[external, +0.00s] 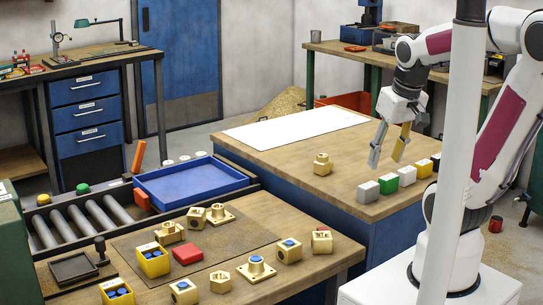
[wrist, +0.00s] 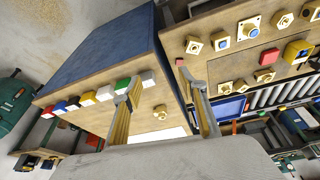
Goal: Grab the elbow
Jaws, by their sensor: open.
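A lone brass fitting (external: 322,163), blocky with a round collar on top, stands on the wooden top of the blue bench. It also shows in the wrist view (wrist: 160,112), between the two fingers in the picture. Several other brass fittings stand on the near bench, among them a flanged one (external: 256,268) and a plain one (external: 220,281). I cannot tell for certain which is the elbow. My gripper (external: 388,158) is open and empty, above the blue bench and to the right of the lone fitting; its fingers also show in the wrist view (wrist: 165,84).
A row of coloured blocks, including a green one (external: 388,184), lines the blue bench's right edge below my gripper. A white sheet (external: 297,127) lies at the back. A blue tray (external: 190,183) and rollers (external: 88,222) are at left. A red block (external: 187,254) lies on the near bench.

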